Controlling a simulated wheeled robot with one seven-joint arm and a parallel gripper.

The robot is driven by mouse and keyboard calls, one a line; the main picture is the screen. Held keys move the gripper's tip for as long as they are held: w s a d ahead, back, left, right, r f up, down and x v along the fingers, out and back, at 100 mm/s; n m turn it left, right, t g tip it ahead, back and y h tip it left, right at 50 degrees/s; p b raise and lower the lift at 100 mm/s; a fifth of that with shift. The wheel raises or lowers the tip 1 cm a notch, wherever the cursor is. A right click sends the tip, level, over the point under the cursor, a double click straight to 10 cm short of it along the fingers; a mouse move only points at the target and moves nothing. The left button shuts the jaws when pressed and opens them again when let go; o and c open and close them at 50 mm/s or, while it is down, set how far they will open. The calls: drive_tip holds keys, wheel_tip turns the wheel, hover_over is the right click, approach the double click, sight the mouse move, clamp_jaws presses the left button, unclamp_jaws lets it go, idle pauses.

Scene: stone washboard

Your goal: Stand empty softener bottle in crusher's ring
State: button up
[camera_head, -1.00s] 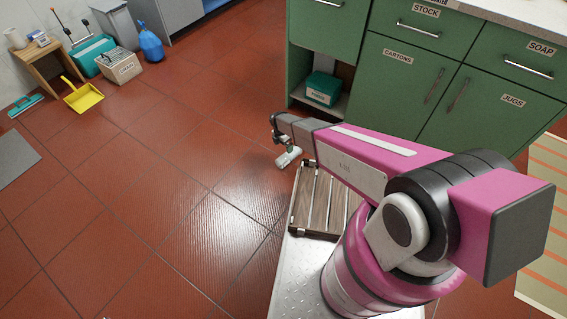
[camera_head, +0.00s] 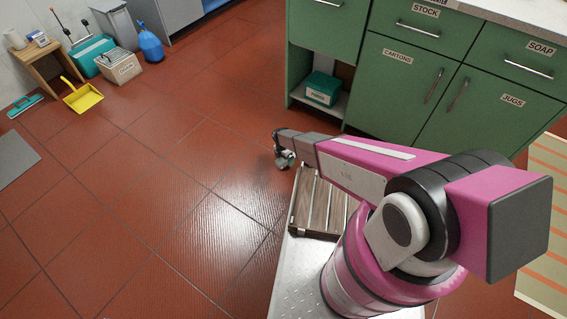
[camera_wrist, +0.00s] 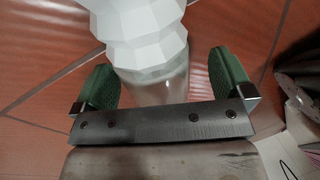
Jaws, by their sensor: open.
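In the wrist view, a white faceted object (camera_wrist: 145,32) with a clear, see-through section lies between and beyond my gripper's green fingers. It looks like a bottle, but I cannot tell if it is the softener bottle. My gripper (camera_wrist: 164,78) is open around it, with gaps visible beside the fingers. In the head view my gripper (camera_head: 285,160) is small and dark, over the floor just beyond the slatted wooden rack. A blue bottle (camera_head: 151,43) stands upright on the floor at the back left. I cannot make out the crusher or its ring in either view.
The slatted wooden rack (camera_head: 319,204) lies beside my arm. Green cabinets (camera_head: 392,85) and a teal box (camera_head: 322,90) stand at the back. A yellow dustpan (camera_head: 83,97), a crate (camera_head: 120,68) and a wooden stool (camera_head: 37,57) are far left. The middle tiled floor is clear.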

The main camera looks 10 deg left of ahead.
drive_tip(key=shift+f, duration=0.3)
drive_tip(key=c, duration=1)
drive_tip(key=shift+c, duration=0.4)
drive_tip(key=shift+r, duration=0.1)
drive_tip(key=shift+r, duration=0.45)
wheel_tip(320, 180, up, 4)
drive_tip(key=shift+s+d+f, duration=0.1)
drive_tip(key=shift+f, duration=0.15)
drive_tip(key=s+a+r, duration=0.3)
drive_tip(key=a+r, duration=0.3)
drive_tip(key=a, duration=0.5)
drive_tip(key=shift+s+r, duration=0.25)
drive_tip(key=shift+r, duration=0.05)
